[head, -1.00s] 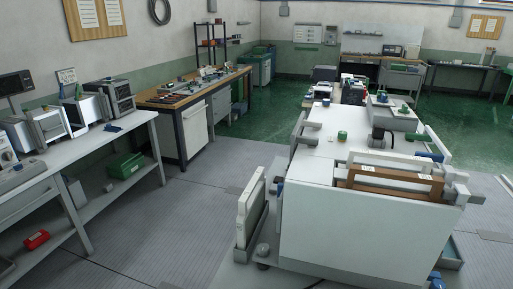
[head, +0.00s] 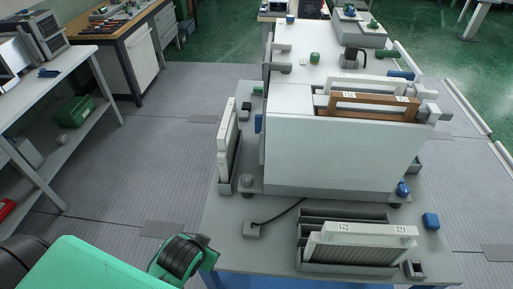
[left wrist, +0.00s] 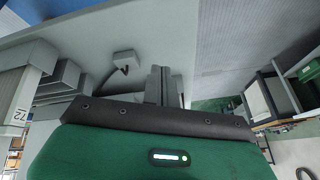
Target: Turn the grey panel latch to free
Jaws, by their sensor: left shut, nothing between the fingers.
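My left arm's green and black parts come in at the lower left of the head view. The left wrist view looks over my green gripper body, with the narrow grey fingers (left wrist: 163,85) shut and empty over the bench. In the head view I cannot make out its fingertips. I cannot single out the grey panel latch for certain. A grey box (head: 253,229) with a black cable sits on the bench's front left. It also shows in the left wrist view (left wrist: 126,61), apart from the fingers. My right gripper is not in view.
A large white cabinet (head: 340,150) stands on the grey bench. A rack of white panels (head: 360,240) stands in front, and another white panel (head: 229,150) stands at its left. A brown-handled module (head: 372,105) is on top.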

